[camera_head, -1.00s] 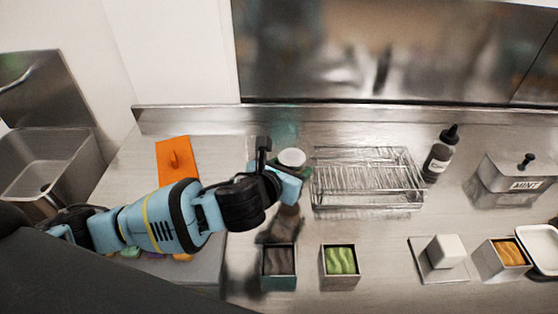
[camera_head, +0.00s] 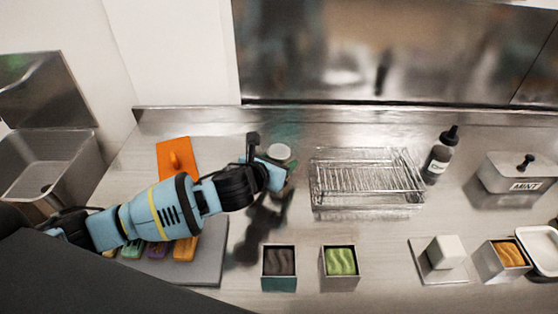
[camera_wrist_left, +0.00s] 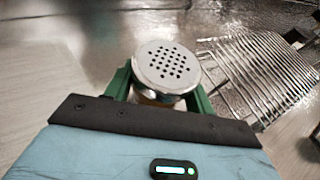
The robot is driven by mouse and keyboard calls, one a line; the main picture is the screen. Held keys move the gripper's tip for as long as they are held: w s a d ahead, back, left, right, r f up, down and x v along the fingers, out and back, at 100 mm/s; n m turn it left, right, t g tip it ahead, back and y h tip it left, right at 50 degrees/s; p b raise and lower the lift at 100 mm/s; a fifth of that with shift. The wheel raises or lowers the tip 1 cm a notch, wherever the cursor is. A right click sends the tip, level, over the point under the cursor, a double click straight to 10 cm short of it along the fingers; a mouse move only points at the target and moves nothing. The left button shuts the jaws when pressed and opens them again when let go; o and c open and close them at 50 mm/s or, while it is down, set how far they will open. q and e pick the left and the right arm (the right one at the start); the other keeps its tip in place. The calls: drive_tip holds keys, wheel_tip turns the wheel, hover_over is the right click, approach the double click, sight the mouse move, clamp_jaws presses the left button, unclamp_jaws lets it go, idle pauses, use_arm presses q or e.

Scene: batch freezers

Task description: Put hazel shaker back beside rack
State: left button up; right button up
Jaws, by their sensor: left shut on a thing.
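The hazel shaker (camera_head: 279,153) has a pale round lid and is held upright in my left gripper (camera_head: 277,166), left of the wire rack. In the left wrist view its perforated metal lid (camera_wrist_left: 167,68) sits between the two green fingers, which are shut on it. The wire rack (camera_head: 366,182) stands on the counter to the right of the shaker, and its bars (camera_wrist_left: 262,75) show at right in the left wrist view. The shaker's lower body is mostly hidden, so I cannot tell whether it touches the counter. My right gripper is not in view.
Tubs with dark (camera_head: 279,265) and green (camera_head: 341,265) contents stand in front. An orange piece (camera_head: 176,158) with a knob lies behind my arm. A sink (camera_head: 45,165) is at far left.

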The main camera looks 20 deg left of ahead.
use_arm(q)
drive_tip(key=shift+f, duration=0.1)
drive_tip(key=o, duration=1)
drive_tip(key=shift+s+r, duration=0.1)
drive_tip(key=shift+r, duration=0.1)
drive_tip(key=v, duration=1.2)
drive_tip(key=shift+f, duration=0.15)
